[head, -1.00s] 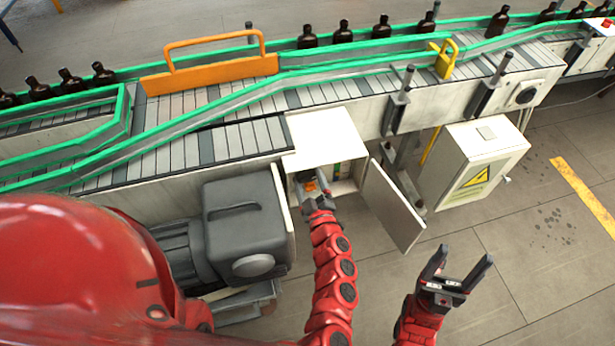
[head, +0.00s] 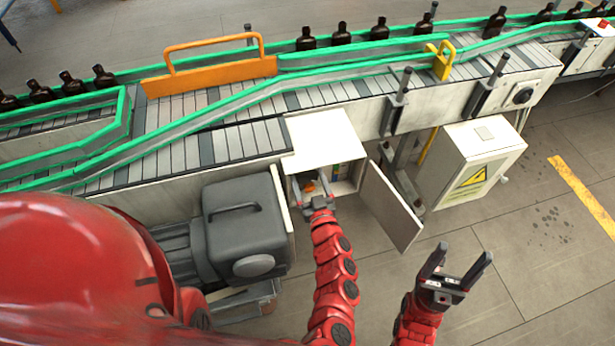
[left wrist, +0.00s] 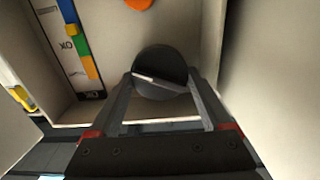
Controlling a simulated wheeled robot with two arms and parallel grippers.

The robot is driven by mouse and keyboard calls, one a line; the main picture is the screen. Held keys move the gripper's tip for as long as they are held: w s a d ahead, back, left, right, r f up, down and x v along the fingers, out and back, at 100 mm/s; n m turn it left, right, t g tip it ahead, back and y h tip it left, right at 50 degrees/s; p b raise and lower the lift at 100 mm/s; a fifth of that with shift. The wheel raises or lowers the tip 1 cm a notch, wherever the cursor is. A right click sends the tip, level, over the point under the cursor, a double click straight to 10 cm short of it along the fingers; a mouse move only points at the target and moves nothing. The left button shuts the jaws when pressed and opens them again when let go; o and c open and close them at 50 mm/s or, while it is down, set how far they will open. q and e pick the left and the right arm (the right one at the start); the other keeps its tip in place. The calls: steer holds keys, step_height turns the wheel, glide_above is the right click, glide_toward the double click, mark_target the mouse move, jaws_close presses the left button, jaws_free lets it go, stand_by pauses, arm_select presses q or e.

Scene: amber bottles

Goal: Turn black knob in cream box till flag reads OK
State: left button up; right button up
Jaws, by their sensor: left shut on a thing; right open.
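The cream box (head: 318,130) hangs under the conveyor, its door (head: 388,205) swung open to the right. In the left wrist view the round black knob (left wrist: 158,78) shows a pale pointer line, slanting slightly. My left gripper (head: 316,190) reaches into the box; in its wrist view (left wrist: 163,95) its two fingers are shut on the knob, one at each side. A white strip (left wrist: 78,60) beside the knob has blue, yellow, orange and green patches and OK lettering. I cannot tell which mark the flag shows. My right gripper (head: 455,268) is open and empty, clear of the box.
A grey motor (head: 245,215) stands just left of the box. A second cream cabinet (head: 470,165) with a warning sign is to the right. Brown bottles (head: 341,33) stand along the green-railed conveyor (head: 240,140). The floor at right is open.

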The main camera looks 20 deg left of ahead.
arm_select(q)
steer(key=shift+w+m, duration=0.1)
steer(key=shift+m, duration=2.1)
steer(key=o, duration=1.2)
steer(key=shift+d, duration=0.1)
steer(key=shift+c, duration=0.2)
steer(key=shift+s+d+f, duration=0.15)
steer(key=shift+s+d, duration=0.15)
steer(key=shift+s, duration=0.1)
steer(key=b+v, duration=0.2)
steer(key=v, duration=1.4)
steer(key=shift+s+d, duration=0.15)
steer(key=shift+s, duration=0.05)
